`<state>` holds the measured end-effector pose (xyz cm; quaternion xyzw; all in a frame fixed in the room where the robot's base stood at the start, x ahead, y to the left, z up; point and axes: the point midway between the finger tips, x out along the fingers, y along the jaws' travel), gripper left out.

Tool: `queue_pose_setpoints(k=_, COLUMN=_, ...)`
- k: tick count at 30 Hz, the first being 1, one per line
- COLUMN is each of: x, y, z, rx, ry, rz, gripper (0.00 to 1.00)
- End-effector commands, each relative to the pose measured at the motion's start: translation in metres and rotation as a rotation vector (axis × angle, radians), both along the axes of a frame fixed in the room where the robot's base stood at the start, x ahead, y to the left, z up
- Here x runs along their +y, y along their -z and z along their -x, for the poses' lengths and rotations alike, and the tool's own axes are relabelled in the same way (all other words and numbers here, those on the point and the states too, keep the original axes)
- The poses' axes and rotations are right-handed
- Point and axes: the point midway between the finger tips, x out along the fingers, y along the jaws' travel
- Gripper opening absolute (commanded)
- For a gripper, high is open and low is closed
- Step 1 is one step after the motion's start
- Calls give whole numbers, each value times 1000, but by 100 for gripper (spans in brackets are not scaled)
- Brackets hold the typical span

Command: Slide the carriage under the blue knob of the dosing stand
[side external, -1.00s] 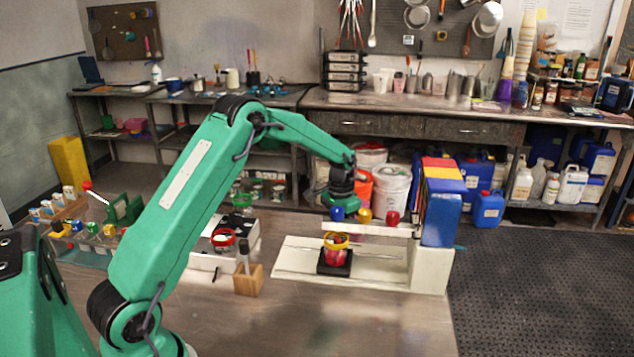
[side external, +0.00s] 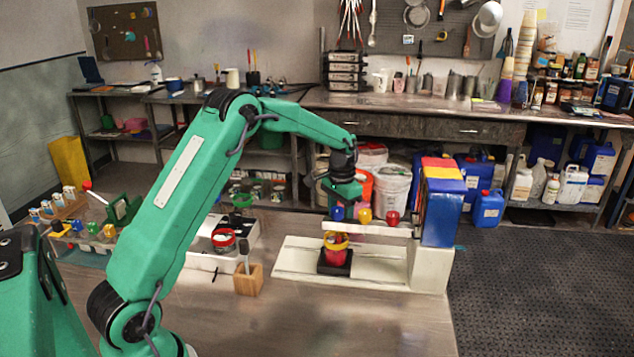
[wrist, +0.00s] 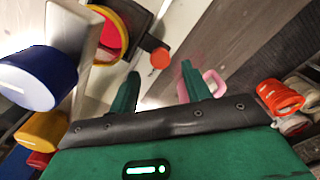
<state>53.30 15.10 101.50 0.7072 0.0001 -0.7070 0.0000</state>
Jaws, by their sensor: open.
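The dosing stand (side external: 427,270) is white, with a beam that carries a blue knob (side external: 337,213), a yellow knob (side external: 364,216) and a red knob (side external: 391,218). The dark carriage (side external: 335,263) sits on the stand's base, bearing a red bucket with a yellow rim (side external: 336,239). In the side view the bucket appears below the blue knob; exact alignment in depth is unclear. My gripper (wrist: 160,70) is open and empty, above and behind the beam near the blue knob. In the wrist view, an orange-red round end (wrist: 160,57) shows beside the carriage, ahead of the fingers.
A wooden block with a brush (side external: 248,281) and a white unit with a red ring (side external: 223,240) stand to the left. The table front is clear. White and orange buckets (side external: 394,188) stand behind.

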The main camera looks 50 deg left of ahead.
Motion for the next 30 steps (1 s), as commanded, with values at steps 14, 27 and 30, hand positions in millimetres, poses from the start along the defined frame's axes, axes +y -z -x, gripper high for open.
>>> queue_pose_setpoints(k=14, x=0, y=-39, z=0, rx=0, ry=0, rz=0, gripper=48)
queue_pose_setpoints(k=27, x=-1, y=-47, z=2, rx=-10, ry=14, rz=-3, gripper=48)
queue_pose_setpoints(k=30, x=-2, y=-60, z=6, rx=-23, ry=32, rz=-7, gripper=48)
